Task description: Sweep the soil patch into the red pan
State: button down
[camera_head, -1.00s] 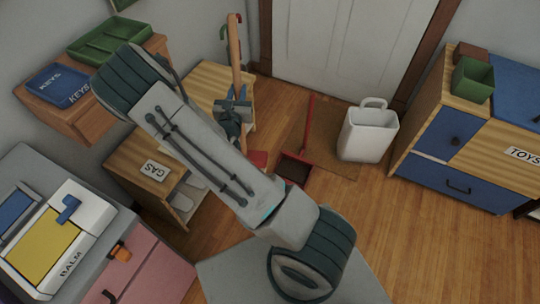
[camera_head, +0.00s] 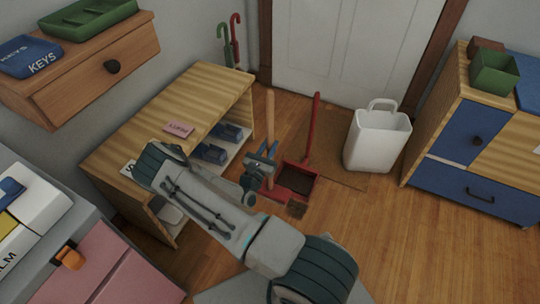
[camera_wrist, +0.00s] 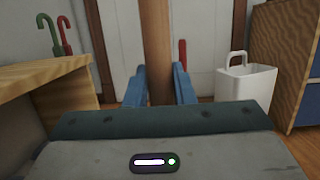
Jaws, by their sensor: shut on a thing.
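My gripper (camera_head: 262,160) is shut on the upright wooden handle (camera_head: 270,112) of a broom; in the wrist view the handle (camera_wrist: 157,50) stands between the blue fingers. A red part low beside the pan may be the broom head, mostly hidden behind my gripper and arm. The red pan (camera_head: 310,190) lies on the floor to the right of my gripper, its long red handle standing up. Its inside looks dark; I cannot tell whether soil is in it. A small brown patch (camera_head: 297,210), apparently the soil, lies at the pan's near edge.
A wooden shelf unit (camera_head: 205,95) stands close to the left of my gripper. A white bin (camera_head: 376,142) stands right of the pan, near a brown mat (camera_head: 335,150) and the door. Two umbrellas (camera_head: 235,38) stand behind the shelf. The floor at the near right is clear.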

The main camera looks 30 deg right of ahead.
jog(key=shift+s+d+f, duration=0.15)
jog(key=shift+d+f, duration=0.05)
jog(key=shift+f, duration=0.3)
